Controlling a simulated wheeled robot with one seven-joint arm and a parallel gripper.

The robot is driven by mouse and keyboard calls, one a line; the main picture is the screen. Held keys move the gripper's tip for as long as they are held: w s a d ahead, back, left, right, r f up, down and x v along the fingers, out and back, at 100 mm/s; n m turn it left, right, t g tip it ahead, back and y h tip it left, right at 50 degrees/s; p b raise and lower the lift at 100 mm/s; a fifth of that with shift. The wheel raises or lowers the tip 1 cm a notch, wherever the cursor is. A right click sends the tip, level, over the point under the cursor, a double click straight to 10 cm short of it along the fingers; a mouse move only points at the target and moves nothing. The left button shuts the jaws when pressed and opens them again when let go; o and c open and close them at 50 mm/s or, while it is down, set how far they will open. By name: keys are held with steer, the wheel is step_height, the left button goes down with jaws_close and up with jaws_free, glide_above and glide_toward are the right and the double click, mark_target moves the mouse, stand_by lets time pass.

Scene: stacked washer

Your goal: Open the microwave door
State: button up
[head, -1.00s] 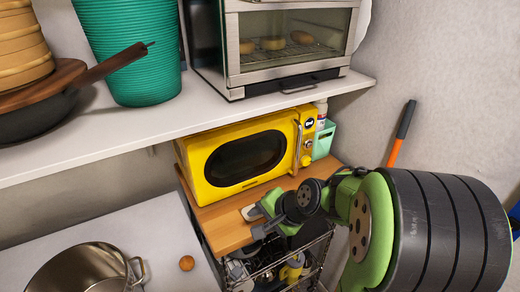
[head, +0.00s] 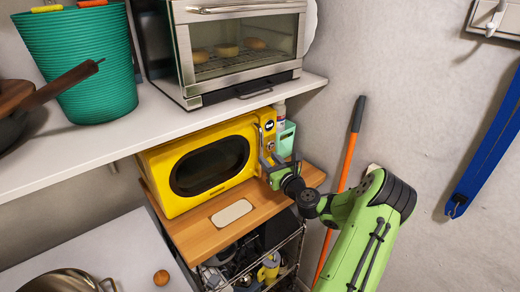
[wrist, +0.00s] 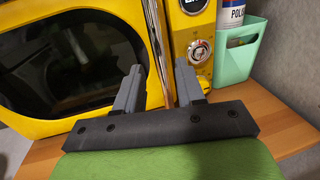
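The yellow microwave (head: 160,170) stands on a wooden board under the white shelf, and its door with a dark oval window (head: 210,165) looks shut. It also shows in the wrist view (wrist: 18,108). The upright metal handle (wrist: 156,45) runs along the door's right edge, beside the control panel with a knob (wrist: 200,50). My gripper (head: 268,168) is at the right side of the microwave front, by the handle. In the wrist view my gripper (wrist: 158,80) has its fingers apart, with the handle appearing between them. Whether they touch it, I cannot tell.
A mint-green holder (wrist: 240,50) with a bottle stands just right of the microwave. A toaster oven (head: 240,50) and a teal basket (head: 80,65) sit on the shelf (head: 110,135) above. An orange-handled pole (head: 345,165) leans on the wall. The wooden board (head: 195,232) has bare room in front.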

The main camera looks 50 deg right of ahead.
mark_target(262, 153)
steer(key=x, duration=0.6)
steer(key=shift+w+p, duration=0.15)
steer(key=shift+p, duration=0.25)
jaws_close()
